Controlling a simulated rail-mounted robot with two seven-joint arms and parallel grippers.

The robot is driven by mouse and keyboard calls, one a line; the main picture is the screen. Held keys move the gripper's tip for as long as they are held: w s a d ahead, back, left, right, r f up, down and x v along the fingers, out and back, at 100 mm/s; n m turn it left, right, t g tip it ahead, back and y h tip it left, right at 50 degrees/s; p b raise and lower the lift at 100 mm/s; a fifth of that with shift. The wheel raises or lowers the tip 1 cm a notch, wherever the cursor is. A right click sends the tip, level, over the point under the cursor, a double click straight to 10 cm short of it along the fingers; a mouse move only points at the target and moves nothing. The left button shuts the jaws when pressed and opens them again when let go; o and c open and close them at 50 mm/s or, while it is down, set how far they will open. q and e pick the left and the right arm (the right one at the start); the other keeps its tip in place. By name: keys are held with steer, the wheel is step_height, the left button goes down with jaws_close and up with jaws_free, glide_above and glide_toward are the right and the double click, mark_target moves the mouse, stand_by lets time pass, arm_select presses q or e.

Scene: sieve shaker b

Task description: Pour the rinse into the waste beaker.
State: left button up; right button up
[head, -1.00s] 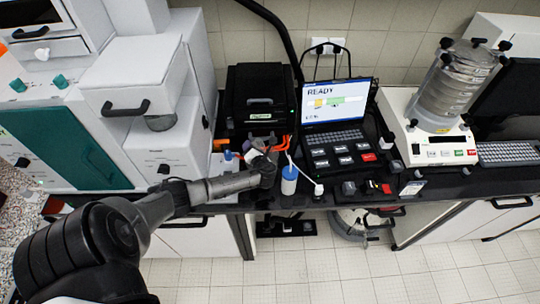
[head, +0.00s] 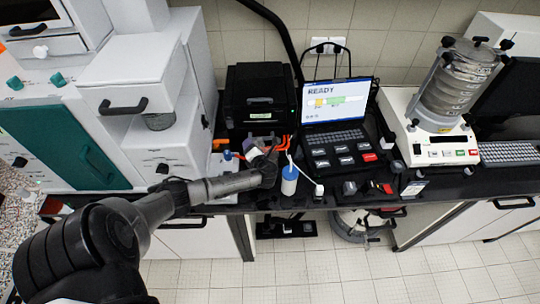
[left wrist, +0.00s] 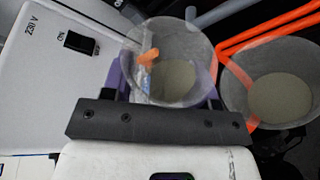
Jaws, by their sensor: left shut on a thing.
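My left gripper (head: 262,158) is over the bench in front of the black printer, with small purple and white parts at its tip in the head view. In the left wrist view it is shut on a clear beaker (left wrist: 190,62) with greyish contents, which I take to be the rinse. A second clear beaker (left wrist: 272,92), likely the waste beaker, is close to its right, also with something greyish inside. I cannot tell whether the two rims touch. No stream of liquid shows. My right gripper is not in view.
A blue-capped wash bottle (head: 289,182) stands just right of my gripper. Orange tubing or bars (left wrist: 262,36) lie behind the beakers. The black printer (head: 258,100), laptop (head: 336,105) and sieve shaker (head: 440,140) stand farther back and right. A white cabinet (head: 170,150) is at left.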

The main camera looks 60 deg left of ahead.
arm_select(q)
steer(key=shift+f+m+b, duration=0.3)
steer(key=shift+m+b, duration=0.2)
steer(key=shift+b, duration=0.3)
steer(key=shift+d+r+m+y+b, duration=0.1)
steer(key=shift+r+m+y+b, duration=0.1)
steer(key=shift+m+y+b, duration=0.15)
steer(key=shift+r+m+b, duration=0.2)
steer(key=shift+m+b, duration=0.15)
steer(key=shift+b, duration=0.05)
stand_by(0.4)
steer(key=shift+w+r+y+p, duration=0.1)
steer(key=shift+w+y+p, duration=0.05)
steer(key=shift+y+p, duration=0.15)
steer(key=shift+w+d+r+m, duration=0.1)
steer(key=shift+w+m, duration=0.05)
steer(key=shift+m, duration=0.15)
steer(key=shift+w+d+g+p, duration=0.1)
steer(key=shift+g+p, duration=0.2)
steer(key=shift+p, duration=0.25)
steer(key=shift+w+d+r+m+y+p, duration=0.1)
steer(key=shift+w+r+m+y+p, duration=0.15)
steer(key=shift+m+p, duration=0.2)
steer(key=shift+r+p, duration=0.35)
steer(key=shift+p, duration=0.25)
steer(key=shift+r+m+p, duration=0.35)
steer(key=shift+m+p, duration=0.1)
steer(key=shift+p, duration=0.2)
